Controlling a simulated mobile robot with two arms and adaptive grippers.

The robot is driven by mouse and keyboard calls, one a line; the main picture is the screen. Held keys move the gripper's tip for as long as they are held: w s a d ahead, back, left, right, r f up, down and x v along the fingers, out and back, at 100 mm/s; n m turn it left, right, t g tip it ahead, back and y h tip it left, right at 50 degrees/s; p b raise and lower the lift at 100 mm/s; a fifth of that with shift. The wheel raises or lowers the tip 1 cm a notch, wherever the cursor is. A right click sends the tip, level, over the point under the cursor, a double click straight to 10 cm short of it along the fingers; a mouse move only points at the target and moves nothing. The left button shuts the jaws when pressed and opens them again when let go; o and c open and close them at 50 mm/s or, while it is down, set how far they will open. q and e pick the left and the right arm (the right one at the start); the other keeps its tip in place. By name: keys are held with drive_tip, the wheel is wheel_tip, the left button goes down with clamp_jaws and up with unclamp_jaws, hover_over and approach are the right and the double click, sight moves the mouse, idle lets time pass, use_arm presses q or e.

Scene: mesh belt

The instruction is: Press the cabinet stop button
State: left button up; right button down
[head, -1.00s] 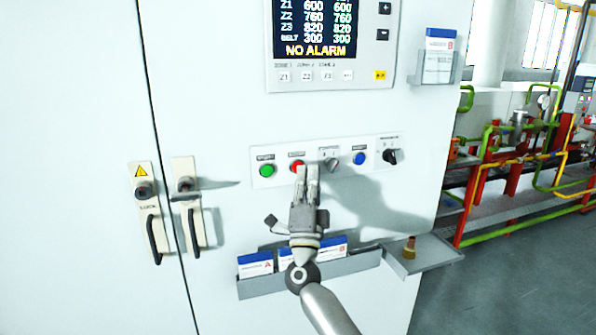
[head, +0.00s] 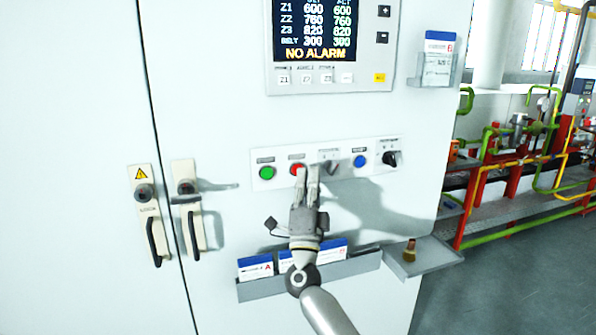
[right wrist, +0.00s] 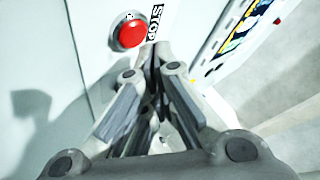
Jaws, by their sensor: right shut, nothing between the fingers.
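The red stop button (head: 297,169) sits on the white button panel (head: 280,178) of the cabinet, between the green button (head: 266,172) and a grey selector switch (head: 333,168). In the right wrist view the red button (right wrist: 131,30) stands out beside a STOP label (right wrist: 155,20). My right gripper (head: 308,170) is shut and empty, with its fingertips just right of and slightly below the button in the head view. In the wrist view its fingertips (right wrist: 150,50) are close to the button's lower right. Contact cannot be told. My left gripper is not in view.
A blue button (head: 360,161) and a black knob (head: 390,158) lie to the right on the panel. A display (head: 315,30) reading NO ALARM is above. A document tray (head: 352,270) and a small shelf (head: 425,258) project below. Door handles (head: 155,238) are at left.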

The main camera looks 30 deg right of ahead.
drive_tip(key=shift+w, duration=0.15)
drive_tip(key=shift+w+d, duration=0.1)
drive_tip(key=shift+w, duration=0.2)
drive_tip(key=shift+w+d+b, duration=0.1)
drive_tip(key=shift+w+b, duration=0.25)
drive_tip(key=shift+w, duration=0.05)
idle(0.9)
drive_tip(key=shift+s, duration=0.15)
drive_tip(key=shift+s+a+p, duration=0.2)
drive_tip(key=shift+s+p, duration=0.4)
drive_tip(key=shift+s, duration=0.15)
drive_tip(key=s+p, duration=0.1)
drive_tip(key=s, duration=0.1)
drive_tip(key=s+a+p, duration=0.1)
drive_tip(key=s, duration=0.1)
drive_tip(key=shift+s+a+p, duration=0.1)
drive_tip(key=shift+s+p, duration=0.2)
drive_tip(key=shift+s, duration=0.1)
